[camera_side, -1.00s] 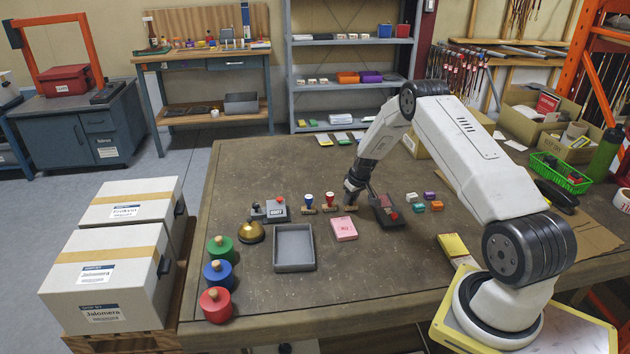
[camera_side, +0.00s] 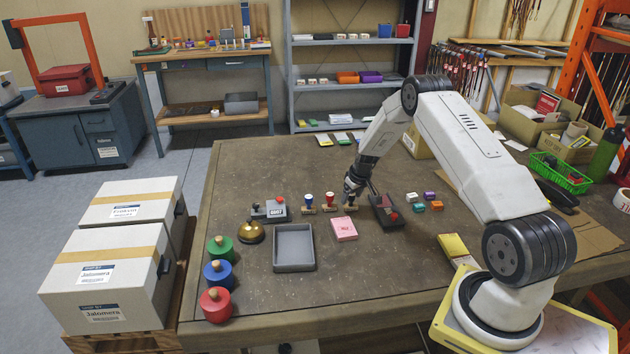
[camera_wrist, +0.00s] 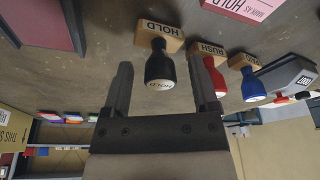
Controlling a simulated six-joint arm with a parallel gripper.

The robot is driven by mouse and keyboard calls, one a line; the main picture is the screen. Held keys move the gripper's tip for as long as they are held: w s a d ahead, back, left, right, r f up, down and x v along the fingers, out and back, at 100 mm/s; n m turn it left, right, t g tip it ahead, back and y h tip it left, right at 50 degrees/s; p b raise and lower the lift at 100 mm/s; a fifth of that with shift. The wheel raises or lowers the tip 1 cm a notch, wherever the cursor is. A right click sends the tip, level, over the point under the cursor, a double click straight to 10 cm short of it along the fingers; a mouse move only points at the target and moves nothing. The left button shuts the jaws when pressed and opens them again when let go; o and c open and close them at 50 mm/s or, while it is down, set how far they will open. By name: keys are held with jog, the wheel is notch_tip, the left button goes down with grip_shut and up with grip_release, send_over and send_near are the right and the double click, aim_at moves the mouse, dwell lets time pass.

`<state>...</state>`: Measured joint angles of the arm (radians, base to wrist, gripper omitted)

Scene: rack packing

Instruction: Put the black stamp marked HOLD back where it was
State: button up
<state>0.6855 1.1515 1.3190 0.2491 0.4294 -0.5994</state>
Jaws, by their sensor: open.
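The black stamp marked HOLD (camera_wrist: 159,65) stands upright on the table on its wooden base in the wrist view. My gripper (camera_wrist: 160,78) is open, with one finger on each side of the stamp's black handle and a visible gap to each. In the side view my gripper (camera_side: 355,190) is just above the stamp (camera_side: 351,206), which is partly hidden by it. The red stamp marked RUSH (camera_wrist: 214,73) and a blue stamp (camera_wrist: 251,82) stand in a row beside it. They also show left of it in the side view, as the red stamp (camera_side: 330,200) and blue stamp (camera_side: 308,201).
The table's front middle is clear.

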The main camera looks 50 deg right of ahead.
jog(key=d+v, duration=0.1)
jog(key=v, duration=0.9)
jog(key=shift+a+r, duration=0.45)
jog(key=shift+a, duration=0.05)
jog(key=shift+s, duration=0.1)
jog(key=s+a+r+n, duration=0.1)
jog(key=a+r, duration=0.2)
jog(key=a, duration=0.7)
jog(key=s+a+r+n, duration=0.1)
jog(key=a+r, duration=0.2)
jog(key=a, duration=0.6)
jog(key=s+a+r+n+y, duration=0.1)
jog(key=s+a+r, duration=0.1)
jog(key=s+a, duration=1.1)
jog(key=a, duration=0.2)
jog(key=shift+a+r, duration=0.25)
jog(key=shift+r, duration=0.1)
